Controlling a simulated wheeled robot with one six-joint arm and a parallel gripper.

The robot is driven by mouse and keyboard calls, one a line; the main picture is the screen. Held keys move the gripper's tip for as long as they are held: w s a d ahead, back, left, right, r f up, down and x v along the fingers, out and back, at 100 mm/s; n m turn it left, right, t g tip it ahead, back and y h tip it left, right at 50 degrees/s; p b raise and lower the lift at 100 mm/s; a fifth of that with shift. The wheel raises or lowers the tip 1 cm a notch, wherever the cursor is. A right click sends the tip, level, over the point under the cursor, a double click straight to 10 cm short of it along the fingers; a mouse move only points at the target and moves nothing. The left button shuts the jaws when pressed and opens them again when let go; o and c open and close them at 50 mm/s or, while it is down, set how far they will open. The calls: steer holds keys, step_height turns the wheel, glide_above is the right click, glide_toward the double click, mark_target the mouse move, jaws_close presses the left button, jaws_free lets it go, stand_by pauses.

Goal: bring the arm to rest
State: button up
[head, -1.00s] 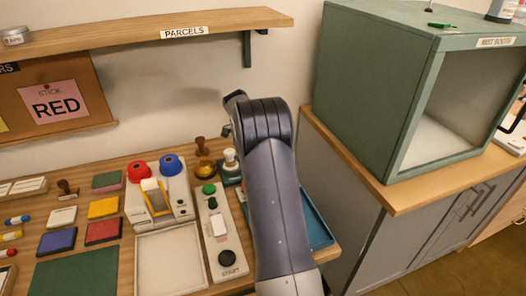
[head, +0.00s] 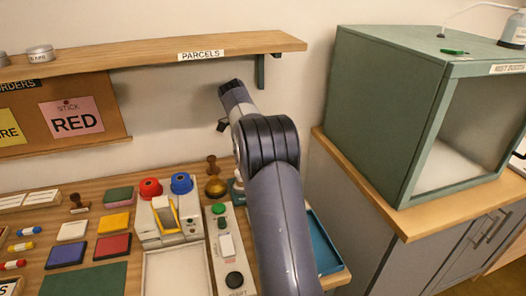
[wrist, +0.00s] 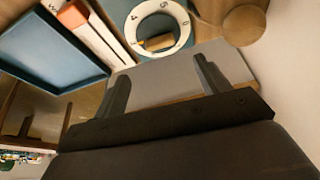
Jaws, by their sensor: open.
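My arm rises over the right part of the pigment table in the head view, with its upper end raised toward the wall below the parcels shelf. My gripper (wrist: 160,88) shows in the wrist view with its two fingers wide apart and nothing between them. In the head view the fingers are hidden or too small to make out. Beyond the fingers in the wrist view are a grey flat surface, a white numbered ring (wrist: 157,27) and a blue tray (wrist: 50,45).
The parcels shelf (head: 130,58) runs along the wall near my arm's upper end. The green booth (head: 385,110) stands at the right on a wooden-topped cabinet. Coloured pads, red and blue knobs (head: 181,183) and a blue tray (head: 322,245) crowd the table around my arm.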

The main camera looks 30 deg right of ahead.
steer(key=x, duration=1.1)
steer(key=shift+r, duration=0.1)
